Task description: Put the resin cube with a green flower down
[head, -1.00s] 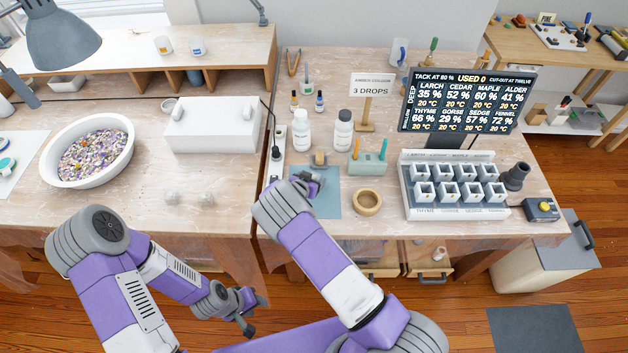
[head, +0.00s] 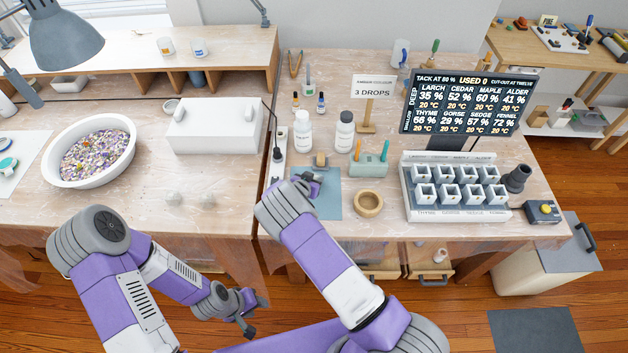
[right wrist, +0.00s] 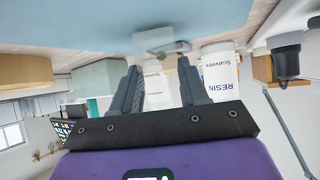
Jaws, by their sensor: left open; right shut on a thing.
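My right gripper (head: 310,185) is low over the blue mat (head: 328,206) at the front of the right-hand table. In the right wrist view its fingers (right wrist: 159,66) are shut on a small, clear greyish block, the resin cube (right wrist: 160,40). The cube is close to the mat surface (right wrist: 75,25); whether it touches cannot be told. I cannot clearly make out the green flower. In the head view the gripper hides the cube. My left gripper (head: 250,312) is open and empty, low in front of the tables.
A wooden ring (head: 368,204), teal holder (head: 369,165), small brown block (head: 320,159) and white bottles (head: 344,130) surround the mat. A mould rack (head: 455,190) stands right. Two clear blocks (head: 174,199) lie on the left table near a white bowl (head: 133,165).

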